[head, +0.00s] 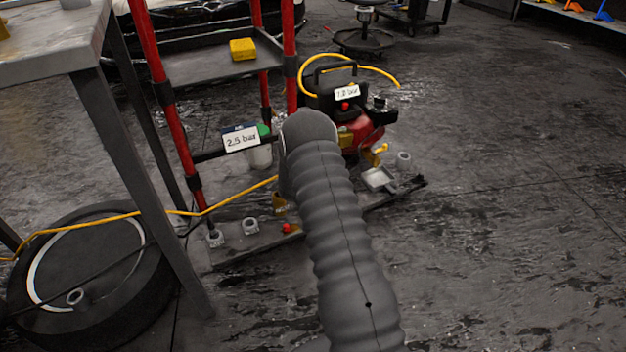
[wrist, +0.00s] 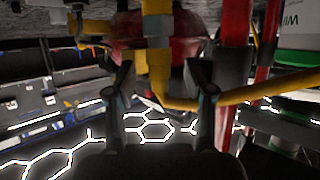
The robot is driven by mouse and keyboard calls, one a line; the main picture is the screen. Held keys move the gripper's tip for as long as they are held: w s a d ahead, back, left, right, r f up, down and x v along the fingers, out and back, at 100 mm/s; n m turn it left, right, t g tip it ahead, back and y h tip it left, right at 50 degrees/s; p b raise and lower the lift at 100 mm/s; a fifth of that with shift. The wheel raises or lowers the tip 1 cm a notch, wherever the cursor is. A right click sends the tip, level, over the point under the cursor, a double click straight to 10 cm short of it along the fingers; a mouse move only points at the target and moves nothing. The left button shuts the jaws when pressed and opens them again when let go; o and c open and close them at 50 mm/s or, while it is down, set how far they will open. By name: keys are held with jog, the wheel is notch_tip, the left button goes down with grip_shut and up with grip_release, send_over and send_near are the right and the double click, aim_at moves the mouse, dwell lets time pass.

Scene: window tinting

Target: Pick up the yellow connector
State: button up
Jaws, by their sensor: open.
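The yellow connector (wrist: 157,62) shows in the upper middle of the wrist view, as an upright yellow piece with a wider collar. My gripper (wrist: 161,78) is open, with one dark finger on each side of the connector. I see gaps between fingers and connector; I cannot tell how deep it sits between them. A yellow hose (wrist: 245,94) runs off to the right beside it. In the head view my arm hides the gripper and most of the area around it. A small yellow part (head: 345,138) shows just right of my arm, by the red compressor (head: 368,136).
A red-posted cart (head: 210,66) stands left of my arm, with a yellow block (head: 243,49) on its shelf. A yellow hose (head: 110,221) crosses its lower part. A grey table (head: 60,62) and black wheel (head: 100,285) are at left. The floor at right is clear.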

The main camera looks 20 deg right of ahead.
grip_shut()
jog(key=shift+r, duration=0.1)
